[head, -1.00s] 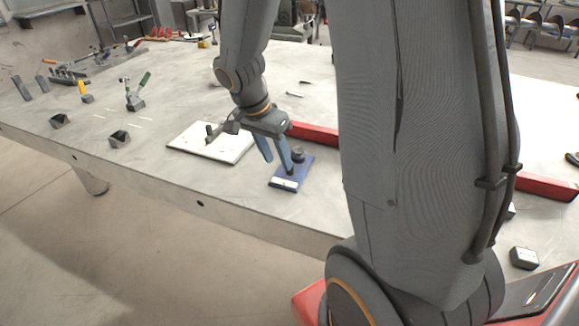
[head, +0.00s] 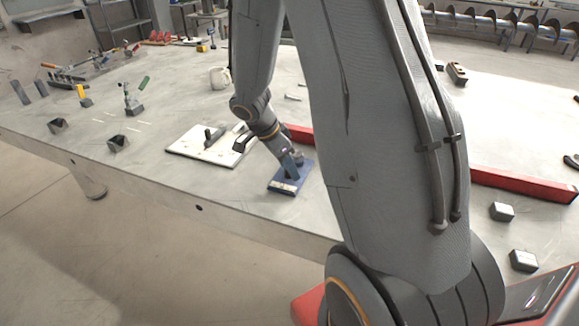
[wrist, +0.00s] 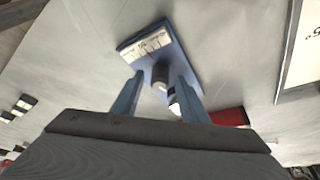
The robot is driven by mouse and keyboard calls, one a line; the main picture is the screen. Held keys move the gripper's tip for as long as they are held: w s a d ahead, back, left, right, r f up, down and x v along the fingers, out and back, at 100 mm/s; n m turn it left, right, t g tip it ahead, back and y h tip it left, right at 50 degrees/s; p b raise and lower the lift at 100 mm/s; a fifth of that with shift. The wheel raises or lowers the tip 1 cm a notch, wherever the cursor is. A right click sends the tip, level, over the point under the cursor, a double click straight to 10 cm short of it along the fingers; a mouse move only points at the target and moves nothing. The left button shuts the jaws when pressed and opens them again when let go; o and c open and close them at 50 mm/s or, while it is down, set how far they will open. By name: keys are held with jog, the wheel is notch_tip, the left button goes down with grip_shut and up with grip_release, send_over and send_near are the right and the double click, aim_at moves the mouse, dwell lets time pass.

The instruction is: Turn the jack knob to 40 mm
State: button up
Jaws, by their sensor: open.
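The jack is a blue plate (head: 291,183) near the table's front edge, with a white scale label (head: 282,189). In the wrist view the plate (wrist: 178,50) carries the same label (wrist: 147,43), its marks too blurred to read. A dark round knob (wrist: 160,75) stands on the plate. My gripper (wrist: 159,70) is open, with one blue finger on each side of the knob. Whether the fingers touch it I cannot tell. In the head view my gripper (head: 291,168) is low over the plate and hides the knob.
A white board (head: 185,149) with a dark handle-like piece lies left of the plate. A red bar (head: 520,186) runs along the table, partly behind my arm. Small grey blocks (head: 502,211) are at the right.

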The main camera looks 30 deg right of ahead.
jog(key=shift+d+f, duration=0.1)
jog(key=shift+f, duration=0.2)
grip_shut()
jog(key=shift+b, duration=0.3)
